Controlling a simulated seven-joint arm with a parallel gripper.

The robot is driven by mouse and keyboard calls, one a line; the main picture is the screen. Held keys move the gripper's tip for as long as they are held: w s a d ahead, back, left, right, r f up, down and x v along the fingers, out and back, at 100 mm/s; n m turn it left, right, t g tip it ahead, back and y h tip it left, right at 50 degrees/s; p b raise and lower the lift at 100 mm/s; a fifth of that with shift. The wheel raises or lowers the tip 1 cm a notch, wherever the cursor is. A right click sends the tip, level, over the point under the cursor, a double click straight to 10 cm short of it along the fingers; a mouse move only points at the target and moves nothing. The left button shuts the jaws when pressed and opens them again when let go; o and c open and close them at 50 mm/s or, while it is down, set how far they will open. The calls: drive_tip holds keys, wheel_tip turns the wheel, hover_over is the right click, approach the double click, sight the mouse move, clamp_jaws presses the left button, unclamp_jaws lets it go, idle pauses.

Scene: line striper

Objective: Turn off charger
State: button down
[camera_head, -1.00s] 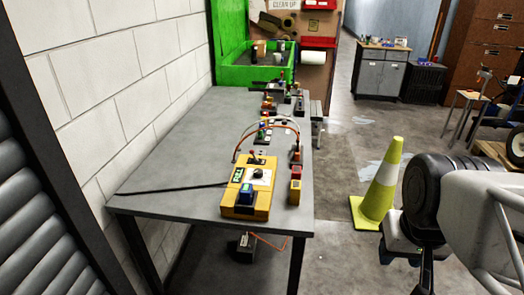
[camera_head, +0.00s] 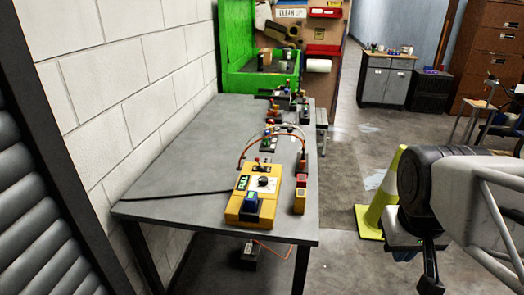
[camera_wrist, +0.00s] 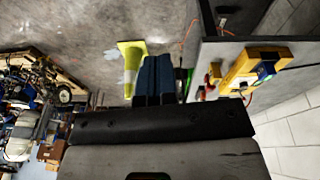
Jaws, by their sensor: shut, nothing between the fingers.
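The charger (camera_head: 246,211) is a yellow box on the near end of the grey table. Its top carries a black knob (camera_head: 263,182), a blue part (camera_head: 252,200), a green display (camera_head: 243,183) and a red-tipped lever (camera_head: 257,160). It also shows in the wrist view (camera_wrist: 240,70), at the right. My gripper (camera_wrist: 155,62) shows in the wrist view as two dark blue fingers side by side, shut and empty. It is off the table's side, apart from the charger. In the head view my arm is at the right, and the fingertips are hard to make out.
The grey table (camera_head: 170,185) stands along a white block wall, its left part mostly bare. A smaller yellow box (camera_head: 300,200) with a red top sits right of the charger. Cables arch behind it. A yellow-green cone (camera_head: 378,205) stands on the floor beside my arm.

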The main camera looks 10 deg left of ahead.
sight(259, 163)
drive_tip(key=w+a+r+n+h, duration=0.15)
drive_tip(key=w+a+n, duration=0.3)
drive_tip(key=w, duration=0.45)
drive_tip(key=w+a+f+n+g+h, duration=0.1)
drive_tip(key=w+a+n+h, duration=0.1)
drive_tip(key=w+a+n, duration=0.35)
drive_tip(key=w+a+r+n+h, duration=0.1)
drive_tip(key=w+a+n, duration=0.2)
drive_tip(key=w+a, duration=0.55)
drive_tip(key=w+a+f+n+t+h, duration=0.1)
drive_tip(key=w+a+f+n, duration=0.2)
drive_tip(key=a, duration=0.6)
drive_tip(key=w+a+f+n+t+h, duration=0.1)
drive_tip(key=w+a+f+n, duration=0.3)
drive_tip(key=w+a, duration=0.4)
drive_tip(key=w+a+f+n+t+h, duration=0.1)
drive_tip(key=w+a+f+n+h, duration=0.2)
drive_tip(key=a, duration=0.9)
drive_tip(key=w+f+n, duration=0.1)
drive_tip(key=w, duration=0.1)
drive_tip(key=shift+w+a+f+t, duration=0.15)
drive_tip(key=shift+w+t, duration=0.2)
drive_tip(key=shift+t, duration=0.05)
drive_tip(key=shift+f, duration=0.1)
